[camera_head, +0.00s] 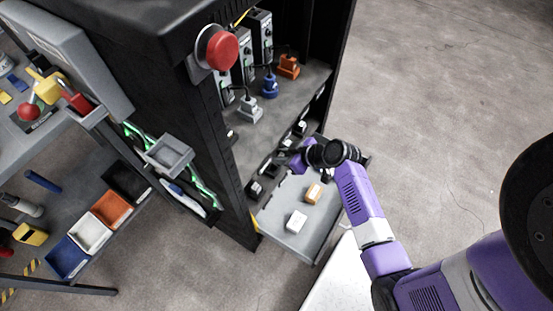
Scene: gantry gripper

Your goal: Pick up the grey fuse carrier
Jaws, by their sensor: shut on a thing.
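My gripper (289,160) is at the inner left part of the pull-out tray (276,232), beside a row of small black holders (268,168). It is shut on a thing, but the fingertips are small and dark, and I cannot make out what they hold. A pale grey-white block (296,221) lies on the tray, nearer the front, apart from my gripper. I cannot tell for certain which piece is the grey fuse carrier.
The dark cabinet holds grey (249,109), blue (270,87) and orange (289,66) plugs with cables. A red button (221,50) juts from its corner post. At left are a sloped console (70,60) and coloured bins (110,208). Floor at right is clear.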

